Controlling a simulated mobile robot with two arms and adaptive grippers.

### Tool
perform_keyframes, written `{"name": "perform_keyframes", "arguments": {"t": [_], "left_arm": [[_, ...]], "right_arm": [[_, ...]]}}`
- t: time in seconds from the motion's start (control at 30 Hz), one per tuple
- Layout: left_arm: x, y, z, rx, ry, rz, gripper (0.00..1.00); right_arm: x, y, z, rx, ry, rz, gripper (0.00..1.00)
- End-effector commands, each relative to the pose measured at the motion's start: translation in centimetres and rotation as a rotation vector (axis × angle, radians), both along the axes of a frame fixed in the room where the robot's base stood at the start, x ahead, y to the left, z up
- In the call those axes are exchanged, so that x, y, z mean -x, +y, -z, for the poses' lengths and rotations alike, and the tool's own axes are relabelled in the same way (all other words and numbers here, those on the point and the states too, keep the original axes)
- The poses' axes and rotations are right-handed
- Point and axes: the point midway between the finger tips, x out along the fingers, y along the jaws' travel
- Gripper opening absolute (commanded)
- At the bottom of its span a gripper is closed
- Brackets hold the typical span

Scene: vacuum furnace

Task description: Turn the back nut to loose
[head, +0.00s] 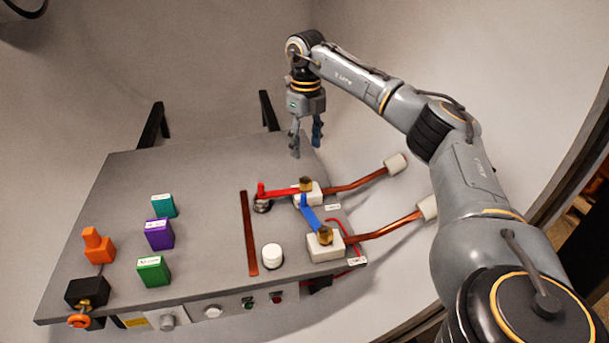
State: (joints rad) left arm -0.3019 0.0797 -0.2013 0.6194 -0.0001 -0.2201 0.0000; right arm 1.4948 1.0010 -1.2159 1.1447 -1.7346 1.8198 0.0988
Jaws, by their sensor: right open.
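The back nut (306,184) is a small brass piece on the rear white block (313,197), at the end of a red strip (281,193). A second brass nut (325,236) sits on the front white block (322,251), by a blue strip (311,217). My right gripper (306,149) points down with its fingers apart and empty. In the picture it is just above the back nut, clear of it; its exact height is hard to judge. My left gripper is not in view.
Two copper rods (365,181) run right from the blocks to white ends.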

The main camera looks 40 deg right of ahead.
Motion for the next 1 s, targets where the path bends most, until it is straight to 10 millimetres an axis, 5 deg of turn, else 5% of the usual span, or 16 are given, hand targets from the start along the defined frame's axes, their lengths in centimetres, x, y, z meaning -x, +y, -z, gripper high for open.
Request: {"name": "perform_keyframes", "arguments": {"t": [0.3,0.5,0.9,1.0], "left_arm": [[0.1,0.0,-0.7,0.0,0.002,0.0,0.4],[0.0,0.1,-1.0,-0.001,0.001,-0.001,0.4],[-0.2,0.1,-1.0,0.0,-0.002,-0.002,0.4],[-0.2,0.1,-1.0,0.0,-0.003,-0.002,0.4]], "right_arm": [[0.0,0.1,6.8,-0.002,0.002,-0.002,0.53],[0.0,0.1,9.4,-0.003,0.0,-0.002,0.53],[0.0,0.1,10.4,-0.003,-0.002,-0.003,0.53],[0.0,0.1,10.3,-0.003,-0.002,-0.003,0.37]]}}
